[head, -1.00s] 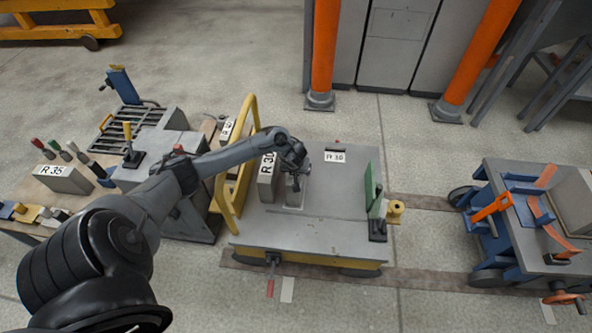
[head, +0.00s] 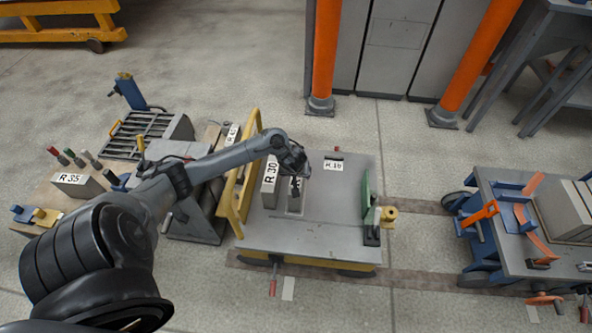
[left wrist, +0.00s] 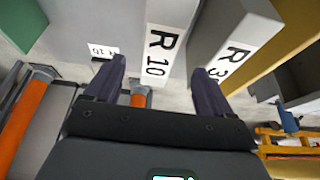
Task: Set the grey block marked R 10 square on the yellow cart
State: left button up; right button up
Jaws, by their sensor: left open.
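The grey block marked R 10 (left wrist: 165,45) stands on the yellow cart (head: 320,235), whose top is grey. In the head view the block (head: 295,204) is partly hidden by my left gripper (head: 296,186). In the left wrist view the open fingers of this gripper (left wrist: 160,72) are on either side of the R 10 block, the right fingertip close to its edge. A grey block marked R 30 (head: 270,182) stands beside it, to its left in the head view, and also shows in the left wrist view (left wrist: 232,42). My right gripper is not in view.
A yellow rail (head: 240,185) edges the cart's left side and a green upright (head: 367,200) its right. A small label (head: 333,164) lies farther back. The cart's front and middle right are bare. A blue-framed trolley (head: 500,240) stands right; a bench with block R 35 (head: 75,184) stands left.

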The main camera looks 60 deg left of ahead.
pick_arm(q)
jog(key=shift+s+d+r, duration=0.1)
jog(key=shift+d+r, duration=0.05)
jog(key=shift+r, duration=0.25)
jog(key=shift+d, duration=0.4)
jog(key=s+d+f+m+t+h, duration=0.15)
jog(key=d+m, duration=0.25)
jog(key=d, duration=0.6)
jog(key=s+d+m, duration=0.3)
jog(key=d, duration=0.6)
jog(key=s+d+r+m+h, duration=0.2)
jog(key=s+d+r+m, duration=0.3)
jog(key=s+d+r, duration=0.5)
jog(key=s, duration=0.3)
jog(key=shift+s+d+r+m+g, duration=0.15)
jog(key=shift+d+r+m+g, duration=0.05)
jog(key=shift+d+m+g, duration=0.15)
jog(key=shift+a, duration=0.1)
